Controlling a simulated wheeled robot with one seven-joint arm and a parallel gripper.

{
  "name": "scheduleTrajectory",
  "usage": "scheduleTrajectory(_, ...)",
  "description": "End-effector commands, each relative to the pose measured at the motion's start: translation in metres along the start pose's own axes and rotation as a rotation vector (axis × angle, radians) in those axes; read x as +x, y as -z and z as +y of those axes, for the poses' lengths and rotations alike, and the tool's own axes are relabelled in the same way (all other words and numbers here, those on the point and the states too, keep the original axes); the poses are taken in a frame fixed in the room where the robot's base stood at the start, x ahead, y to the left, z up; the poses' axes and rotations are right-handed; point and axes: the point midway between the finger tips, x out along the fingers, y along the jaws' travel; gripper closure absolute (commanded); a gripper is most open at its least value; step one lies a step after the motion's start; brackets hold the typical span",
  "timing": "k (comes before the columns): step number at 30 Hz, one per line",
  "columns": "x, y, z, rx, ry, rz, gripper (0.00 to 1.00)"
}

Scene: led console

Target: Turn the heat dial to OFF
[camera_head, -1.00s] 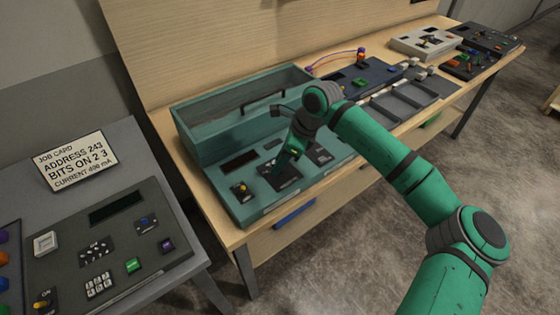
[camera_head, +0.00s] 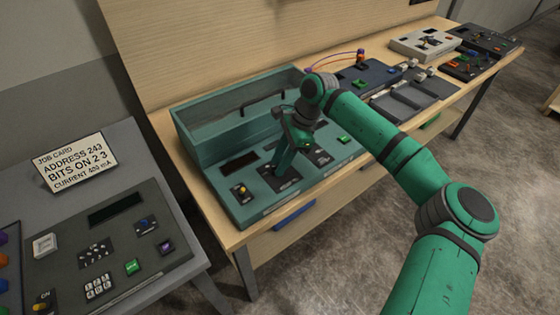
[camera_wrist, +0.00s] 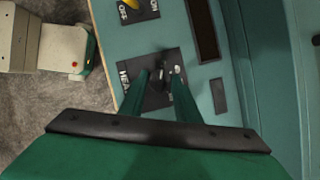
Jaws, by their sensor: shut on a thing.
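The heat dial (camera_wrist: 164,73) is a dark knob on a black plate marked with HEAT lettering, seen in the wrist view. The plate (camera_head: 284,182) also shows in the head view, on the sloped front of the teal console (camera_head: 262,207). My gripper (camera_wrist: 161,72) points down at this plate, its two green fingers on either side of the knob, shut on it. In the head view my gripper (camera_head: 278,172) hides the knob and part of the plate. I cannot read which mark the dial points to.
A yellow ON/OFF switch (camera_head: 240,190) is left of the heat plate, and a green button (camera_head: 344,140) is at the console's right. The console's clear box (camera_head: 240,115) stands behind. A grey console with a job card (camera_head: 75,162) is at the left.

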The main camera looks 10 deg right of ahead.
Motion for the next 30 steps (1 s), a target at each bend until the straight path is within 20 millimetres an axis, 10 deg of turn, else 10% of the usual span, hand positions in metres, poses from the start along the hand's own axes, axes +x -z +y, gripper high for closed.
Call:
scheduleTrajectory(9,-0.001,0.001,-0.001,0.000,0.002,0.001,0.93)
scheduleTrajectory(10,-0.001,0.001,-0.001,0.000,0.002,0.001,0.63)
scheduleTrajectory(12,0.000,0.001,0.000,0.000,0.002,0.001,0.53)
scheduleTrajectory(23,-0.004,0.000,0.000,0.001,0.001,0.000,0.53)
scheduleTrajectory(30,-0.040,0.001,-0.001,0.003,0.003,0.002,0.53)
